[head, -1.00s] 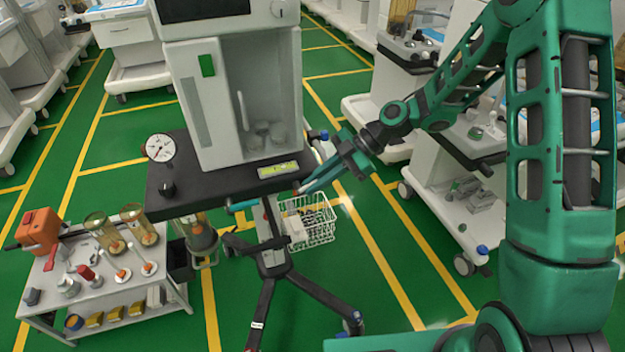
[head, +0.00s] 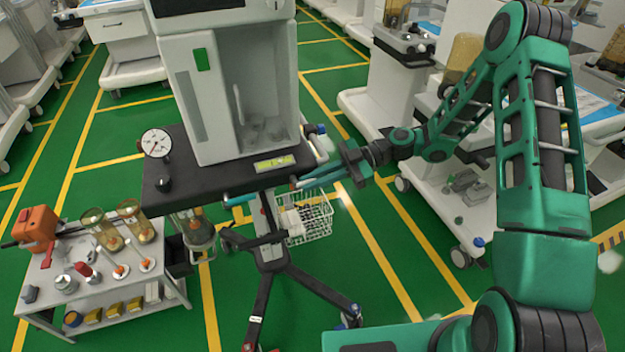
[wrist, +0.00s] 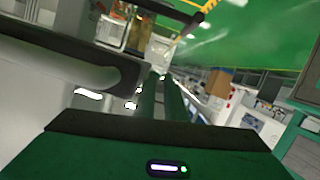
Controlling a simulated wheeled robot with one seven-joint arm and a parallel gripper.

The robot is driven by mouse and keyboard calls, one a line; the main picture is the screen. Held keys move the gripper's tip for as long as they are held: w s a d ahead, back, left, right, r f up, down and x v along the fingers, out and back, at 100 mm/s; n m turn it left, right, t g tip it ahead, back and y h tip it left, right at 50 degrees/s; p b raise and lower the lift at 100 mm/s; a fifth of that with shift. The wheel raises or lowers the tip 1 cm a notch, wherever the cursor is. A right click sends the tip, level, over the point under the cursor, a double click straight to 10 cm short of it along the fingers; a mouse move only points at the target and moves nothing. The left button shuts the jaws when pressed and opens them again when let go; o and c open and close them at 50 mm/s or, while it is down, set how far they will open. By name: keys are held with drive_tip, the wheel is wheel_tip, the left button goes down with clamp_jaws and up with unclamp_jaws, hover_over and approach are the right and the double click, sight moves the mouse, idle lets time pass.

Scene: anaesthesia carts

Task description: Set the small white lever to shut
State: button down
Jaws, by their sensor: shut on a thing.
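The anaesthesia machine (head: 220,95) stands at the centre of the head view with a black shelf (head: 215,182) under its cabinet. My gripper (head: 294,184) is at the shelf's front right edge, its slim teal fingers pointing left and close together. In the wrist view the fingers (wrist: 162,92) run away from me beside a grey and black edge. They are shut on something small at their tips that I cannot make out. I cannot clearly pick out the small white lever. A slim pale upright handle (head: 238,104) shows at the cabinet's opening, apart from my gripper.
A dial gauge (head: 156,143) and a black knob (head: 164,185) are at the shelf's left. A white wire basket (head: 318,222) hangs below my gripper. A side cart (head: 100,290) with bottles stands lower left.

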drive_tip(key=shift+w+d+f, duration=0.15)
drive_tip(key=shift+w, duration=0.1)
drive_tip(key=c, duration=2.1)
unclamp_jaws()
drive_tip(key=v, duration=1)
drive_tip(key=shift+d, duration=0.35)
